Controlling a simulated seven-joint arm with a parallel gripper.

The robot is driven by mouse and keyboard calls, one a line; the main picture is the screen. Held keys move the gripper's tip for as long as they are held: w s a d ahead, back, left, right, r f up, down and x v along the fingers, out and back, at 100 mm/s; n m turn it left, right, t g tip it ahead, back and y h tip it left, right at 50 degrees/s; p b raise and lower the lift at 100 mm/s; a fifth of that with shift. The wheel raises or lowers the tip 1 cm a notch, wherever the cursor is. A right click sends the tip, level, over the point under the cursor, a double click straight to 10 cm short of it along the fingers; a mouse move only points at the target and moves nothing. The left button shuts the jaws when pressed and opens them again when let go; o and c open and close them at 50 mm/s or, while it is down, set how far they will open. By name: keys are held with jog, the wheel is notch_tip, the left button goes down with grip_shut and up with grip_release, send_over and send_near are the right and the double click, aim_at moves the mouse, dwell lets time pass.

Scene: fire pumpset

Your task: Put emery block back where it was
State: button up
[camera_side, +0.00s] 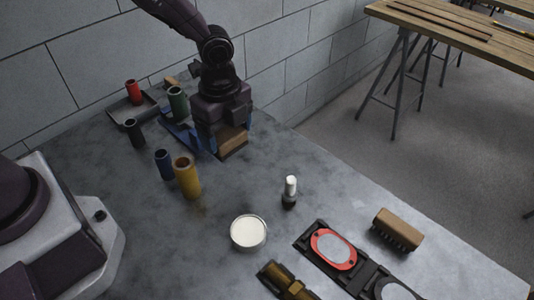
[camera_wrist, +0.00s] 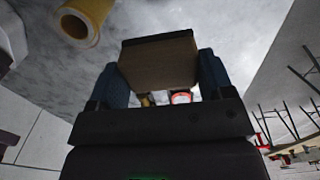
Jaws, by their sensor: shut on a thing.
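The emery block, a brown block with a dark edge (camera_side: 233,147), is between the fingers of my gripper (camera_side: 226,133), low over the far part of the grey bench. In the wrist view the block (camera_wrist: 158,64) is gripped between two blue fingers (camera_wrist: 160,74), its broad brown face toward the camera. I cannot tell whether its underside touches the bench. A flat blue piece (camera_side: 181,133) shows just left of my gripper, partly hidden by it.
A red cylinder (camera_side: 133,92) stands in a tray (camera_side: 121,112).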

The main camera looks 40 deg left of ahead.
jog(key=w+f, duration=0.2)
jog(key=w+d+f, duration=0.1)
jog(key=w+f, duration=0.1)
jog(key=w, duration=0.1)
jog(key=w+d+f, duration=0.1)
jog(key=w+f, duration=0.2)
jog(key=shift+w+f, duration=0.1)
jog(key=shift+w, duration=0.05)
jog(key=shift+w+d+f, duration=0.1)
jog(key=shift+w+f, duration=0.1)
jog(key=shift+f, duration=1.55)
jog(key=shift+f, duration=0.15)
jog(key=o, duration=0.8)
jog(key=shift+o, duration=0.2)
